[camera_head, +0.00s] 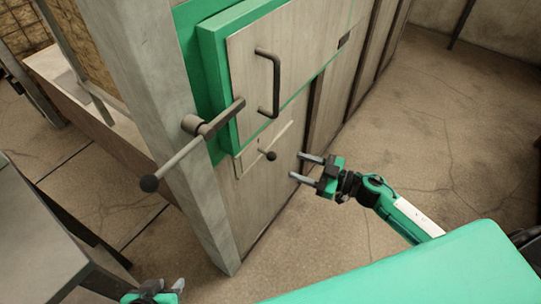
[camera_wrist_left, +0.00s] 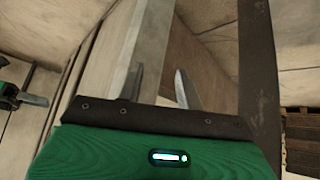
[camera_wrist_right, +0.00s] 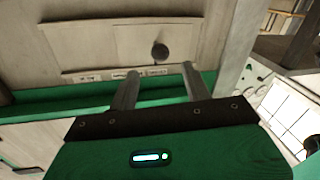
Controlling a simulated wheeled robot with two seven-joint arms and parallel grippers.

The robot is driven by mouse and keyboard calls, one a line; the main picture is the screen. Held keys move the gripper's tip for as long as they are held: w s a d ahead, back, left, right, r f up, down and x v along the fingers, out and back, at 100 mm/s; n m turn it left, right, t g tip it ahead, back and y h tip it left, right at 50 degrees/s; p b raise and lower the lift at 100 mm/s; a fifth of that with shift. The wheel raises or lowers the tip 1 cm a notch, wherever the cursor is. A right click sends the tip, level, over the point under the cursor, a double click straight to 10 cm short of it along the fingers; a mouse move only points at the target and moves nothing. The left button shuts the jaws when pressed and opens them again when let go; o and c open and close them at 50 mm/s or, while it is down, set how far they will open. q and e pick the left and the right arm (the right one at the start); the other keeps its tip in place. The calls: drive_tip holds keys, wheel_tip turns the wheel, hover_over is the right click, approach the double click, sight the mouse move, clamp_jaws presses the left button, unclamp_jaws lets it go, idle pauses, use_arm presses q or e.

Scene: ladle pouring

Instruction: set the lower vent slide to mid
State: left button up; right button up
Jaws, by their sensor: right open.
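The lower vent slide is a pale plate (camera_head: 253,158) with a dark round knob (camera_head: 271,155), set low on the oven-like front below the green-framed door. In the right wrist view the knob (camera_wrist_right: 160,51) stands on a pale panel (camera_wrist_right: 134,43), with small labels (camera_wrist_right: 120,75) along its edge; I cannot read them. My right gripper (camera_head: 297,167) is open and empty, just right of and slightly below the knob, with its fingers pointing towards the front and apart from it. My left gripper (camera_head: 180,284) is at the bottom edge; its fingers (camera_wrist_left: 158,70) are apart and empty.
The door (camera_head: 290,60) has a dark handle (camera_head: 272,83). A grey table (camera_head: 45,240) stands at lower left. The floor at right is clear.

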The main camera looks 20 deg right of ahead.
sight(271, 155)
use_arm(q)
drive_tip(key=shift+w+d+f+t, duration=0.15)
drive_tip(key=shift+w+d+t, duration=0.15)
drive_tip(key=shift+d, duration=0.25)
use_arm(e)
drive_tip(key=x, duration=0.9)
drive_tip(key=shift+w+a, duration=0.2)
